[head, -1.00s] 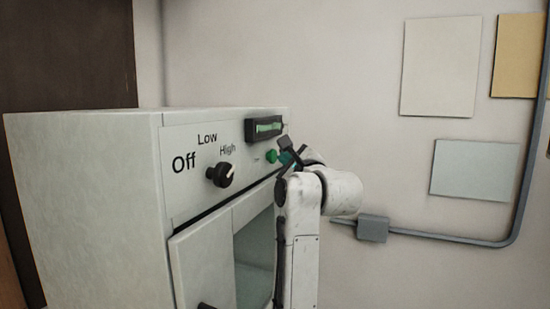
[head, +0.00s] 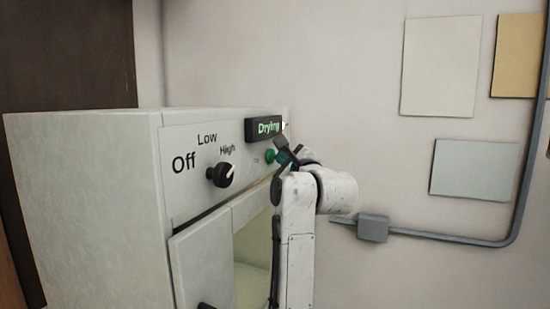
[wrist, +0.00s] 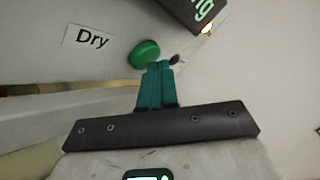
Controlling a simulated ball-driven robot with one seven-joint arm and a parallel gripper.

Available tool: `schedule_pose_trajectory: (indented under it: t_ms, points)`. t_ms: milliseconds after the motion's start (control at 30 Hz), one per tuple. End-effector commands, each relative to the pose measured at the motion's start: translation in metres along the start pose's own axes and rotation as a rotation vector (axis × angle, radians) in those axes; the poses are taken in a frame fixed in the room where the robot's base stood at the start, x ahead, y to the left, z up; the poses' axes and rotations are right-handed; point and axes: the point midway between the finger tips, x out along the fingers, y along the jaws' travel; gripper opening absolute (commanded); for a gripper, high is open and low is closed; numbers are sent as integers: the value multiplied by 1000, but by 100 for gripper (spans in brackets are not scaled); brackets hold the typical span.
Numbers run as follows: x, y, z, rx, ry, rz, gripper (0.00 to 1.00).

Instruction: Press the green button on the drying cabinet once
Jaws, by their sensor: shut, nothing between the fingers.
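The green button (head: 270,156) is on the front panel of the white drying cabinet (head: 85,200), below a display (head: 263,128) that reads "Drying" in lit letters. The wrist view shows the round green button (wrist: 143,53) beside a "Dry" label (wrist: 87,37). My gripper (head: 283,158) is at the panel just right of the button; its teal fingers (wrist: 159,68) are shut together and empty. The fingertips are at the button's lower right edge in the wrist view. I cannot tell whether they touch it.
A black knob (head: 221,174) sits left of the button, its white mark toward "High". The cabinet door (head: 203,262) has a window with a warm lit interior. A grey conduit box (head: 373,228) and several wall panels are to the right.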

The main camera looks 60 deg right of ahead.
Motion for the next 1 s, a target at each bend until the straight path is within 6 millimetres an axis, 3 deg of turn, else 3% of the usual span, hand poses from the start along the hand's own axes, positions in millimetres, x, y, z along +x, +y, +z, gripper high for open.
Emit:
schedule_pose_trajectory:
  t_ms: [1000]
  points:
    - [-24, -18, -17, 1, 1, 0, 0]
